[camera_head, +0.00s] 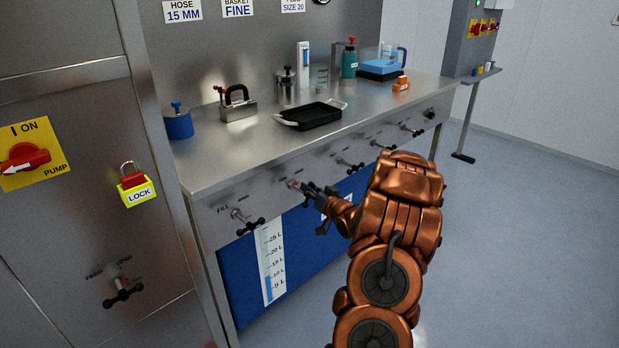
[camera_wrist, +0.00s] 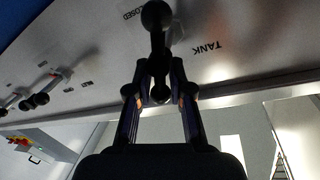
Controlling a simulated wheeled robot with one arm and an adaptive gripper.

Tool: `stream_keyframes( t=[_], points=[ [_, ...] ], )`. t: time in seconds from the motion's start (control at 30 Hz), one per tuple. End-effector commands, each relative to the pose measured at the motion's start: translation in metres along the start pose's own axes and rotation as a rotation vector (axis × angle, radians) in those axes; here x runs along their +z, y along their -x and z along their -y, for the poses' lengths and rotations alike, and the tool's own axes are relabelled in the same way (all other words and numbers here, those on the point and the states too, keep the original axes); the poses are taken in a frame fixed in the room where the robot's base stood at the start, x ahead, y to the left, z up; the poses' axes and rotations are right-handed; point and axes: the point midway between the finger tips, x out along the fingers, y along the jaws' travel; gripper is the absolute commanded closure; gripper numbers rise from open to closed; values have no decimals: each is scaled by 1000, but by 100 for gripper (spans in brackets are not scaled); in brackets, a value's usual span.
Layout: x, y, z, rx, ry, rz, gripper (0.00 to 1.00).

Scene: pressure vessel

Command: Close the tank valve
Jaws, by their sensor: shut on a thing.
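The tank valve's black handle (camera_wrist: 157,45) has round knobs and runs up and down in the wrist view. It stands out from a steel panel beside an upside-down "TANK" label (camera_wrist: 208,48). Its upper knob lies near the word "CLOSED". My gripper (camera_wrist: 160,88) is shut on the lower part of the handle, with one finger on each side. In the head view my gripper (camera_head: 318,192) is at the bench's front panel, at the valve (camera_head: 294,184) right of the FILL valve. The gripper and arm hide most of that handle there.
The FILL valve (camera_head: 248,222) is to the left, and more valves (camera_head: 350,164) line the panel to the right. A blue tank (camera_head: 300,245) with a litre scale (camera_head: 271,262) is below. A steel cabinet (camera_head: 85,190) stands at left. The floor at right is clear.

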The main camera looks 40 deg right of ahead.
Motion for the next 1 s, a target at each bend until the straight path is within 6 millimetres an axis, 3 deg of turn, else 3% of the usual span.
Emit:
stream_keyframes(
  t=[0.03, 1.0],
  points=[
    [-9, 0, 2, 1, -31, 4, 100],
    [-1, -2, -15, 1, -777, 149, 100]
  ],
)
